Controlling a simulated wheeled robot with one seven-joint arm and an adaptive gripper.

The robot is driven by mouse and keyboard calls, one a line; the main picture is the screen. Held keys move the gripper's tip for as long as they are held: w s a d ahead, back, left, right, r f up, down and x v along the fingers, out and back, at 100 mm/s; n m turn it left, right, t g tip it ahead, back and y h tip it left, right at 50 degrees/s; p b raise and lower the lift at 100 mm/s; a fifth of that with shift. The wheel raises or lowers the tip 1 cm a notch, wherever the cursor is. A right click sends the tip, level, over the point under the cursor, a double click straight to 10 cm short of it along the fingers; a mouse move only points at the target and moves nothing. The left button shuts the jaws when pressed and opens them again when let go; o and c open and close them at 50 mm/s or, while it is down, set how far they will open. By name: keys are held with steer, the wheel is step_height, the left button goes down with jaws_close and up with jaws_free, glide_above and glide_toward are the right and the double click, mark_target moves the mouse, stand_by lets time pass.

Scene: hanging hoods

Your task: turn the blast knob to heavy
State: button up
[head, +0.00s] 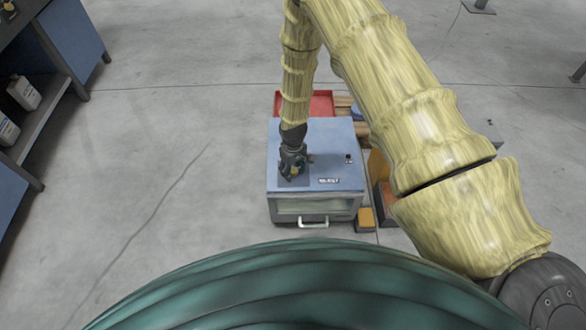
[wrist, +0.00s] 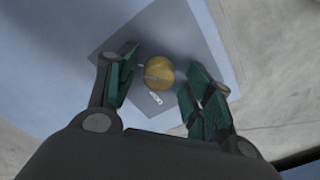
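The blast knob is a round yellow knob (wrist: 159,73) in the wrist view, with a pale pointer line on its left part. It sits on a darker grey square plate (wrist: 180,30) with a small white mark below the knob. My gripper (wrist: 158,80) is open, with one green-padded finger left of the knob and one right of it. There is a visible gap on the left, and a smaller one on the right. In the head view my gripper (head: 292,174) points down over the left part of the blue cabinet top (head: 325,150), and mostly hides the knob. Any heavy marking is unreadable.
A labelled plate (head: 329,181) and a small black switch (head: 348,158) are on the cabinet top. The cabinet's front has a window and pale handle (head: 314,224). A red tray (head: 318,104) is behind it, and an orange-yellow box (head: 366,217) is at its right. Floor to the left is clear.

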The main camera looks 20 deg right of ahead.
mark_target(293, 170)
steer(key=shift+r, duration=0.1)
step_height(293, 170, up, 12)
stand_by(0.7)
stand_by(0.4)
